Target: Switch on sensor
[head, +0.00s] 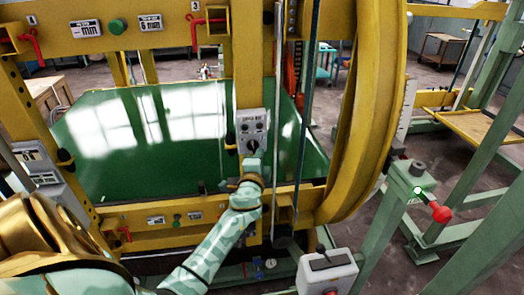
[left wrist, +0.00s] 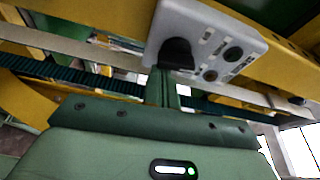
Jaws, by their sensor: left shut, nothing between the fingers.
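A light grey switch box (head: 252,129) is mounted on the yellow upright post in the middle of the head view. It has a dark rotary knob (head: 252,146) low on its face and small round controls above. My left gripper (head: 252,162) is shut and empty, with its tips just below the knob. In the left wrist view, the box (left wrist: 205,38) fills the upper middle. The black knob (left wrist: 177,54) is right at the tips of my left gripper (left wrist: 163,80); I cannot tell whether they touch. No label naming the sensor is readable. My right gripper is not in view.
A yellow frame (head: 160,50) surrounds a shiny green panel (head: 180,140). A large yellow ring (head: 365,110) stands to the right of the post. A green stand with a red knob (head: 440,213) and a grey box (head: 327,272) stand at the lower right.

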